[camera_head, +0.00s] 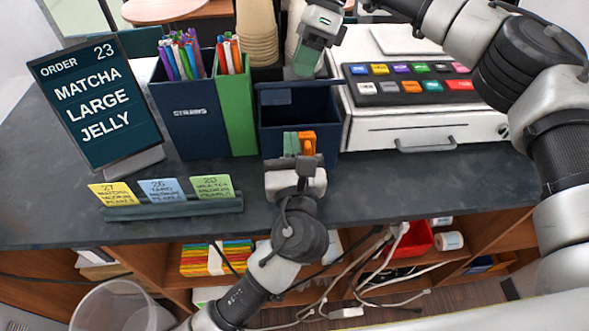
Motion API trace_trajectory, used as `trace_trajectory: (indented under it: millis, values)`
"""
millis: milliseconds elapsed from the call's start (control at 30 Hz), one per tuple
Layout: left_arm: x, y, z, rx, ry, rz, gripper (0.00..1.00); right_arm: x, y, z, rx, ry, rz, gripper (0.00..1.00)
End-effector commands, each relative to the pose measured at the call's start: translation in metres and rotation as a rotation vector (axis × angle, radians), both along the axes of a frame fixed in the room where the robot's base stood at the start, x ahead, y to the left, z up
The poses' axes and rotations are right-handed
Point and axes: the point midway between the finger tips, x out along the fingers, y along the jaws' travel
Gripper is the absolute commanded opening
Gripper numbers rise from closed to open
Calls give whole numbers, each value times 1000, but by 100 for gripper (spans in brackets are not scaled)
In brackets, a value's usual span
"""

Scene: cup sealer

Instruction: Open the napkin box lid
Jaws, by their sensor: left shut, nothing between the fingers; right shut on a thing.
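The dark blue napkin box (326,124) stands on the counter, between the straw holders and the cash register. A dark blue lid panel (276,97) shows at its upper back, apparently raised; its exact angle is hard to tell. My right gripper (304,70) comes down from above behind the box. It is shut at the lid's upper edge, apparently on the lid, though its fingertips are partly hidden. My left gripper (299,143) is upright at the front of the box, shut and empty, its green and orange fingers covering part of the front wall.
Straw holders (195,125) stand left of the box, with stacked cups (257,30) behind. The cash register (420,128) stands close on the right. An order sign (97,105) and a card rack (172,207) are at left. The counter's front right is clear.

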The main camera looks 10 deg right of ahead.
Motion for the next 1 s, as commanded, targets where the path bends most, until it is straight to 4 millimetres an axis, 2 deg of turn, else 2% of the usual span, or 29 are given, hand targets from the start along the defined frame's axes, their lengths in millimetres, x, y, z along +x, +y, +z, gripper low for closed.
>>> trace_trajectory:
  millis: [33,133,300,733,900,1000]
  values:
    - [9,0,5,-2,-3,1,0,2,-1,0,1,-8,-4,0]
    - [17,0,19,-4,-3,0,0,2,-1,-1,0,-9,-4,0]
    - [25,0,31,-3,0,-1,0,2,-1,-1,0,-9,-4,0]
    - [28,0,34,-1,1,0,0,2,-1,-1,0,-8,-5,0]
    - [35,0,49,-3,-1,0,0,2,-1,-1,0,-9,-4,0]
    - [36,0,50,-2,0,1,0,1,-1,-1,-1,-6,-2,0]
